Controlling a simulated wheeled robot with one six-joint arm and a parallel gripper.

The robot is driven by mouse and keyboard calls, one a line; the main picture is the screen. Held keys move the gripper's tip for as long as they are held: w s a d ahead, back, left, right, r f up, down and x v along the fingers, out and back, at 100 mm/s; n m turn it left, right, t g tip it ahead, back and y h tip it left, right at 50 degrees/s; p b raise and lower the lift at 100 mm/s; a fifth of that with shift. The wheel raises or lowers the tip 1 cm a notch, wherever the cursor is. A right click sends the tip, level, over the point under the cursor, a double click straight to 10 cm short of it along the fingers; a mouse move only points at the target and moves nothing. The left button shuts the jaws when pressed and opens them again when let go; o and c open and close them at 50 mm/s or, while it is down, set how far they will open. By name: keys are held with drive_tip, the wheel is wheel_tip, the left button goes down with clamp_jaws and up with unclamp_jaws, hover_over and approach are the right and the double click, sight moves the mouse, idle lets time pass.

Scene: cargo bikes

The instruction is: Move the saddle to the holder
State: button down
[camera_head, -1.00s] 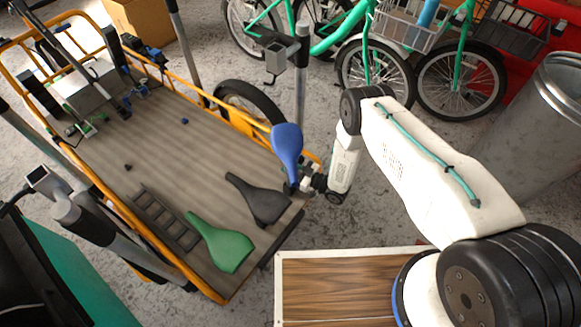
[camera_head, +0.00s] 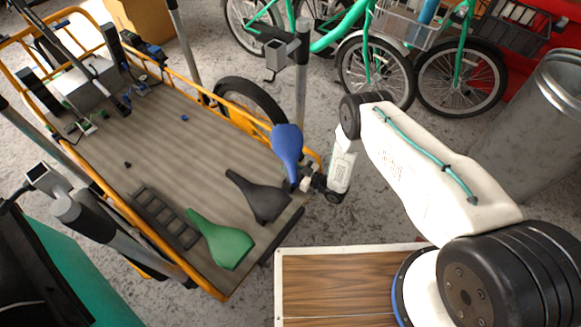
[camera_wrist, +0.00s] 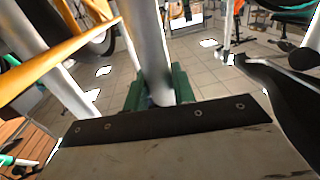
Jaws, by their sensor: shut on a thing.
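A blue saddle (camera_head: 286,142) stands nearly upright, nose down, above the right edge of the cargo bike's wooden bed. My gripper (camera_head: 303,181) is shut on it at its lower end; the fingertips are small and partly hidden in the head view. A black saddle (camera_head: 258,198) and a green saddle (camera_head: 222,243) lie on the bed, apart from the gripper. A black slotted rack (camera_head: 166,216) lies left of them. I cannot tell which thing is the holder. The wrist view is crowded close up, and I cannot make out the blue saddle there.
A grey upright post (camera_head: 302,85) with a square-tube bracket (camera_head: 275,52) stands behind the blue saddle. Another bracket (camera_head: 42,178) is at left. The orange bed frame (camera_head: 230,116) runs along the side. Green bikes (camera_head: 368,55) and a metal bin (camera_head: 545,120) stand at right. Mid-bed is mostly clear.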

drive_tip(key=shift+f, duration=0.75)
drive_tip(key=c, duration=1.1)
unclamp_jaws()
